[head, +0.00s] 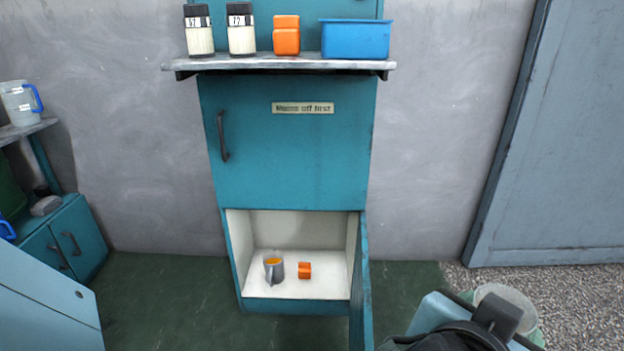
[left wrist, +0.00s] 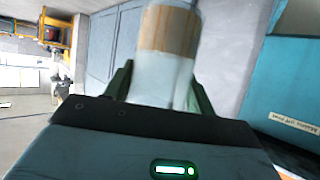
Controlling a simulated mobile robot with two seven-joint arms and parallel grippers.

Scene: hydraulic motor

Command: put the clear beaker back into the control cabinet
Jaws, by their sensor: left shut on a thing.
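The clear beaker (left wrist: 163,75) fills the middle of the left wrist view, between the green fingers of my left gripper (left wrist: 163,92). The gripper is shut on it. In the head view the beaker (head: 508,296) shows only in part at the lower right, behind the dark parts of my left gripper (head: 488,318). It is held to the right of the control cabinet (head: 290,150). The cabinet's lower compartment is open, with its door (head: 361,290) swung out on the right. My right gripper is not in view.
The compartment's right side is clear. A shelf (head: 280,64) above holds two labelled jars, an orange container and a blue bin (head: 356,40).

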